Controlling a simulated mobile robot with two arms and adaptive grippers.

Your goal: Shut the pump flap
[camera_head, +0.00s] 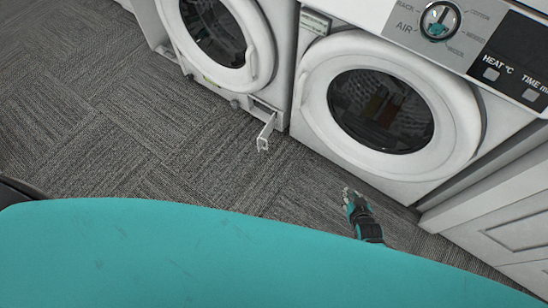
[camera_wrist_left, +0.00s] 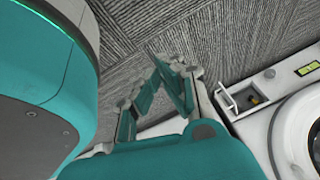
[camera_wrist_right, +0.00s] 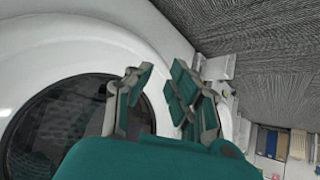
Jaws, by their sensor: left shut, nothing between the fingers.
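The pump flap (camera_head: 267,131) is a small white panel low on the front of the left washing machine. It stands open, sticking out over the carpet. In the left wrist view the flap (camera_wrist_left: 228,104) shows beside its open dark compartment (camera_wrist_left: 252,97). My left gripper (camera_wrist_left: 158,68) is shut and empty, apart from the flap and to its left in that view; the head view does not show it. My right gripper (camera_head: 353,194) is low in front of the right machine, to the right of the flap. Its fingers (camera_wrist_right: 160,76) are apart with nothing between them.
The left washing machine (camera_head: 262,45) and the right machine (camera_head: 308,75) stand side by side, their round doors closed. A white cabinet (camera_head: 500,235) is at the right. Grey carpet (camera_head: 110,110) in front of the left machine is clear.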

